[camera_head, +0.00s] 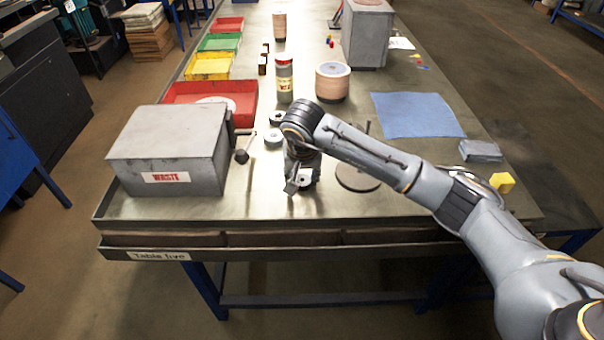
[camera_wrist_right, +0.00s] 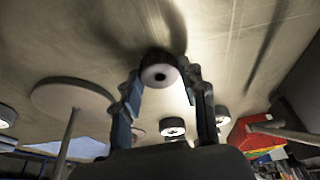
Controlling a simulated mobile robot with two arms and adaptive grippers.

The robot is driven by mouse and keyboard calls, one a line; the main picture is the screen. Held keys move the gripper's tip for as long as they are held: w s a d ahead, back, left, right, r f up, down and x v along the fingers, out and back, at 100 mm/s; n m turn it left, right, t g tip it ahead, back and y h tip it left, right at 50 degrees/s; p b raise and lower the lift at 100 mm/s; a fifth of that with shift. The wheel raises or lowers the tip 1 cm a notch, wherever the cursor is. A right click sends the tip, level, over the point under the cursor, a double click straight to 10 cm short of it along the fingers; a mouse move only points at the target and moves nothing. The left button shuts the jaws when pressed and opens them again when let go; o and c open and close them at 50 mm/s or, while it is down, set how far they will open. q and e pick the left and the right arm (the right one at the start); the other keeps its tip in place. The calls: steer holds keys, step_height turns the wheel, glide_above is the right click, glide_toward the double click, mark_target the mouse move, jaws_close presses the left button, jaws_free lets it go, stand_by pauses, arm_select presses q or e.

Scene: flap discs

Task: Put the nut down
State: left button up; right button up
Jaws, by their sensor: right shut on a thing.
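My right gripper (camera_head: 301,186) is low over the near part of the metal table, between the waste box and a round plate with a rod. In the head view the nut is mostly hidden by the gripper. My left gripper is not in view.
The grey waste box (camera_head: 168,150) stands to the left. The round plate with an upright rod (camera_head: 358,180) is close on the right. Small ring-shaped pieces (camera_head: 273,137) lie just behind the gripper. A blue cloth (camera_head: 415,115) and yellow piece (camera_head: 502,182) lie right.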

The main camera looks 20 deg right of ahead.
steer(key=shift+f+b, duration=0.2)
steer(key=shift+b, duration=0.1)
steer(key=o, duration=1.3)
steer(key=shift+c, duration=0.2)
steer(key=shift+r, duration=0.1)
steer(key=shift+r+p, duration=0.15)
steer(key=shift+p, duration=0.15)
steer(key=shift+a+r, duration=0.1)
steer(key=shift+r, duration=0.15)
steer(key=d+b+v, duration=0.1)
steer(key=b+v, duration=0.1)
steer(key=v, duration=0.9)
steer(key=shift+s+a+r, duration=0.2)
steer(key=shift+a+r, duration=0.05)
steer(key=shift+a, duration=0.25)
